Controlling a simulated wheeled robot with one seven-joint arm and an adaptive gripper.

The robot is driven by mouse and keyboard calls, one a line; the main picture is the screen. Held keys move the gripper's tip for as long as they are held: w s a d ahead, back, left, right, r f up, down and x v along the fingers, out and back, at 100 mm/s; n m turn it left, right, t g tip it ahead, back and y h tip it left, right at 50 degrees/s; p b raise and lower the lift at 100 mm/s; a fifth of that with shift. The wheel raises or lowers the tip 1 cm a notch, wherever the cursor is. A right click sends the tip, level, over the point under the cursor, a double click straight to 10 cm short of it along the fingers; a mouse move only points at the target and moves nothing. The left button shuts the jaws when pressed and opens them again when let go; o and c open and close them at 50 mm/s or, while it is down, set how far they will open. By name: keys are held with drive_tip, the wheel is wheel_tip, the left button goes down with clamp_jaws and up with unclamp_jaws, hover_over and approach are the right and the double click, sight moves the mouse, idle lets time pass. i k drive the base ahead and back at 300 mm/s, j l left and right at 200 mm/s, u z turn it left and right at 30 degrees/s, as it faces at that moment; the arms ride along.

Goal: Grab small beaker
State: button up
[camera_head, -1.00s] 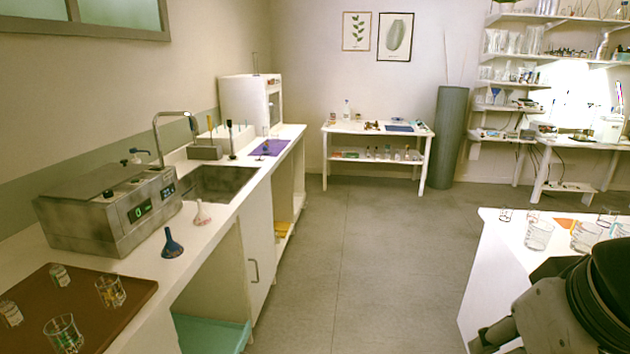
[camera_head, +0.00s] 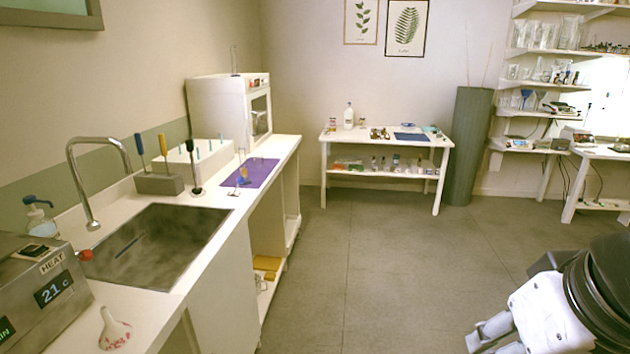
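No small beaker can be picked out for certain in the head view. Clear glassware (camera_head: 570,32) stands on the wall shelves at the far upper right, too small to tell which pieces are beakers. My folded arm fills the lower right corner. My gripper (camera_head: 488,338) shows partly at the bottom edge there, with nothing visible in it. Its fingers are too cut off to tell if they are open or shut.
A low white table (camera_head: 385,140) with bottles stands at the back, beside a grey column (camera_head: 467,145). The middle floor (camera_head: 370,270) is clear.

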sight(258, 161)
drive_tip(key=i, duration=1.9)
drive_tip(key=i+l, duration=0.1)
drive_tip(key=i, duration=1.75)
drive_tip(key=i+u, duration=0.5)
drive_tip(key=k+j, duration=0.05)
